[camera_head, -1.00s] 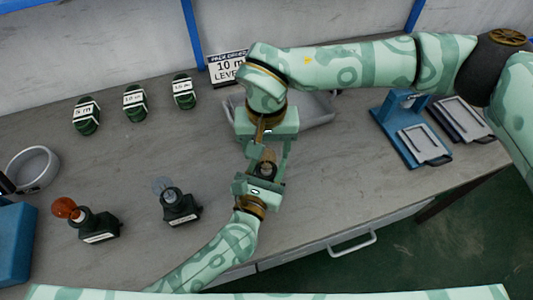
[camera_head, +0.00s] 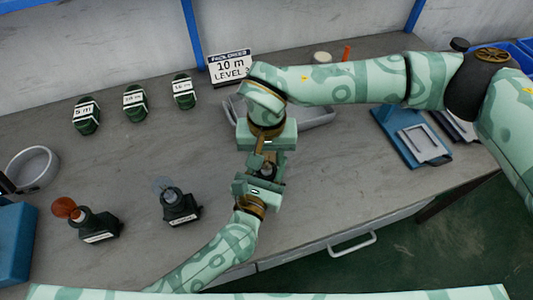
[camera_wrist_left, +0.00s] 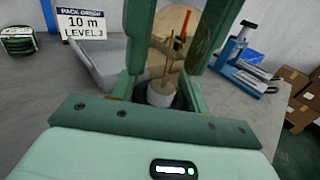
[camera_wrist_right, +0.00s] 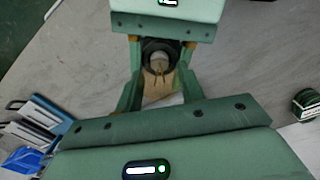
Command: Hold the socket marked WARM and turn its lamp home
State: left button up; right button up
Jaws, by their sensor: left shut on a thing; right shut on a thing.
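A dark socket (camera_wrist_right: 158,48) is between the jaws of my left gripper (camera_head: 265,172), which comes in from the lower left. The left wrist view shows the lamp's pale base (camera_wrist_left: 161,93). The held socket's label is hidden. Two other sockets stand on the bench, one with an amber lamp (camera_head: 65,207), one with a clear lamp (camera_head: 161,185).
Several dark green labelled pieces (camera_head: 134,104) stand at the back left. A grey tray (camera_head: 315,112) lies behind my right gripper, by a "10 m LEVEL" sign (camera_head: 230,67). A blue stand (camera_head: 412,140) is at the right.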

jog(key=m, duration=0.3)
jog(key=shift+m, duration=0.4)
pick_arm(q)
jog(key=shift+f, duration=0.1)
pick_arm(e)
jog(key=m, duration=0.3)
jog(key=shift+r+m, duration=0.1)
jog(key=shift+m, duration=0.2)
jog(key=m, duration=0.4)
jog(key=shift+m, duration=0.3)
pick_arm(q)
jog(key=shift+f, duration=0.1)
pick_arm(e)
jog(key=m, duration=0.3)
jog(key=shift+m, duration=0.3)
jog(key=m, duration=0.3)
jog(key=shift+s+m, duration=0.1)
jog(key=shift+m, duration=0.2)
jog(key=m, duration=0.3)
jog(key=shift+m, duration=0.3)
pick_arm(q)
jog(key=shift+s, duration=0.1)
pick_arm(e)
jog(key=m, duration=0.6)
jog(key=shift+m, duration=0.4)
